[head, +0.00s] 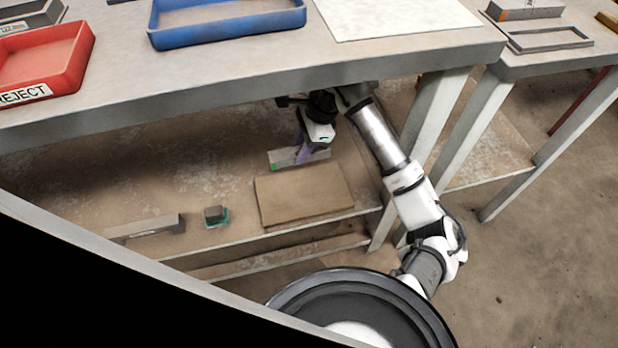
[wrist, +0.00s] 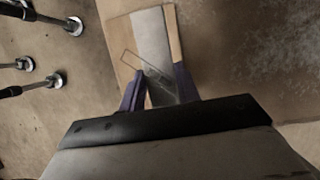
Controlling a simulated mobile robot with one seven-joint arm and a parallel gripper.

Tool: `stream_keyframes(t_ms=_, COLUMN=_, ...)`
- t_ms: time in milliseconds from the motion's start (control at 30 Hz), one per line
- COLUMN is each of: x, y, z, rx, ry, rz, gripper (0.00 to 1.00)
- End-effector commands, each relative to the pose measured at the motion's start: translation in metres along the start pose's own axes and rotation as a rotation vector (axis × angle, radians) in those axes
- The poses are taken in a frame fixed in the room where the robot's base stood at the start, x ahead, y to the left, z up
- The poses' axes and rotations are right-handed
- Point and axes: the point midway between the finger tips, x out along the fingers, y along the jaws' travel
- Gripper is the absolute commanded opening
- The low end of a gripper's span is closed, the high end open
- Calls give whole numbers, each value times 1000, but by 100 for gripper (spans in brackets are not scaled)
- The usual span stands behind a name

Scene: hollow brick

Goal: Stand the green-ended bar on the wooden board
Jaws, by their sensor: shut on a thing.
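My gripper (head: 312,152) is under the table top, over the lower shelf, and is shut on the grey bar (head: 298,158). The bar's green end (head: 273,167) points left in the head view. The bar looks roughly level, not upright. In the wrist view the purple fingers of my gripper (wrist: 160,88) close on both sides of the bar (wrist: 152,42), which runs away from me. The wooden board (head: 305,195) lies flat on the shelf, just in front of the bar in the head view. I cannot tell whether the bar touches anything below.
Another grey bar (head: 145,228) and a small dark block with a green base (head: 215,215) lie on the shelf to the left. The table top (head: 400,60) hangs above my arm, with a leg (head: 432,118) to the right. A blue tray (head: 225,22) and red REJECT tray (head: 45,60) stand on top.

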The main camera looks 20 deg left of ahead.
Motion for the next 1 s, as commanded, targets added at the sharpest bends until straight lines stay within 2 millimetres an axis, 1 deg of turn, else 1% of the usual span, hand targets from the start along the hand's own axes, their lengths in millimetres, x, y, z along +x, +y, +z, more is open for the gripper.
stream_keyframes(t_ms=67, x=7, y=0, z=-1, rx=13, ry=-3, rz=-4, gripper=1)
stream_keyframes(t_ms=200, x=32, y=1, z=-11, rx=19, ry=-6, rz=-3, gripper=1)
stream_keyframes(t_ms=300, x=47, y=1, z=-17, rx=18, ry=-4, rz=-3, gripper=1)
stream_keyframes(t_ms=533, x=64, y=0, z=-25, rx=16, ry=-3, rz=-4, gripper=1)
stream_keyframes(t_ms=700, x=87, y=0, z=-34, rx=16, ry=-4, rz=-4, gripper=1)
stream_keyframes(t_ms=800, x=92, y=0, z=-36, rx=14, ry=-3, rz=-5, gripper=1)
stream_keyframes(t_ms=1000, x=91, y=0, z=-36, rx=14, ry=-1, rz=-5, gripper=1)
